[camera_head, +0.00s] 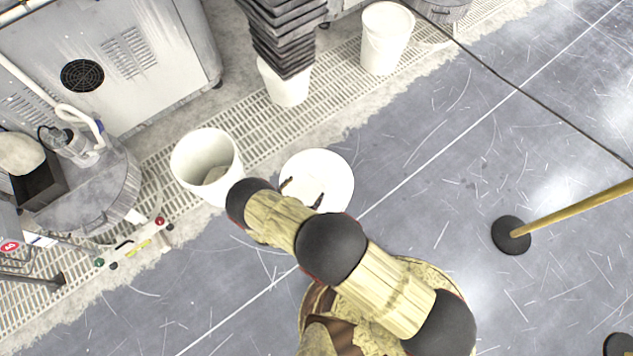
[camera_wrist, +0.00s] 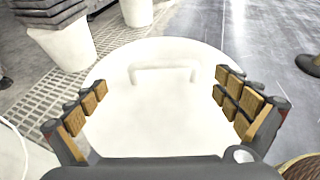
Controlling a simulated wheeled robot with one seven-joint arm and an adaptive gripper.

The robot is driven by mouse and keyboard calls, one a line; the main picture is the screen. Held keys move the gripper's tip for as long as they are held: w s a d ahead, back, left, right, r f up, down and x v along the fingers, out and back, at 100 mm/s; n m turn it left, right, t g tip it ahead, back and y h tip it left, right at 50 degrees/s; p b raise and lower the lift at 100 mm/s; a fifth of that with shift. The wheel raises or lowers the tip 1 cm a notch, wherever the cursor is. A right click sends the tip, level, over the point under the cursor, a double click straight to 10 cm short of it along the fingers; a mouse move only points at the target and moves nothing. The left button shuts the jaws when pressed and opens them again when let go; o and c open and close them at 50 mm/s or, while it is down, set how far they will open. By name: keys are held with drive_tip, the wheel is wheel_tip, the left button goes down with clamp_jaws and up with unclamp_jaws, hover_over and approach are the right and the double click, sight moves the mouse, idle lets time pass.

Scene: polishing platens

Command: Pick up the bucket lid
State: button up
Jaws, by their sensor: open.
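The bucket lid (camera_head: 335,174) is a round white disc beside an open white bucket (camera_head: 205,160) in the head view. In the wrist view the lid (camera_wrist: 155,115) fills the middle, with a raised white bar handle (camera_wrist: 163,66) towards its far side. My gripper (camera_head: 303,191) is over the lid, its two dark fingertips apart with nothing between them. In the wrist view my gripper (camera_wrist: 165,98) has its wood-coloured finger pads spread wide to either side, the handle lying farther out between them. I cannot tell whether the fingers touch the lid. My arm hides part of its lower edge.
Stacked dark trays (camera_head: 283,35) rise from a white bucket (camera_head: 287,88) at the top, with another white bucket (camera_head: 386,45) to its right. A machine cabinet (camera_head: 110,60) stands at upper left. A yellow post on a black base (camera_head: 511,235) stands right. Floor between is clear.

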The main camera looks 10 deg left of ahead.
sight(317, 177)
drive_tip(key=x, duration=0.2)
drive_tip(key=b+x, duration=0.1)
drive_tip(key=x, duration=0.1)
drive_tip(key=b+x, duration=0.1)
drive_tip(key=x, duration=0.1)
drive_tip(key=shift+d, duration=0.4)
drive_tip(key=shift+w+d+f+b, duration=0.2)
drive_tip(key=shift+w+b, duration=0.1)
drive_tip(key=shift+w, duration=0.25)
drive_tip(key=c, duration=1.1)
drive_tip(key=shift+c, duration=0.6)
drive_tip(key=shift+r, duration=0.1)
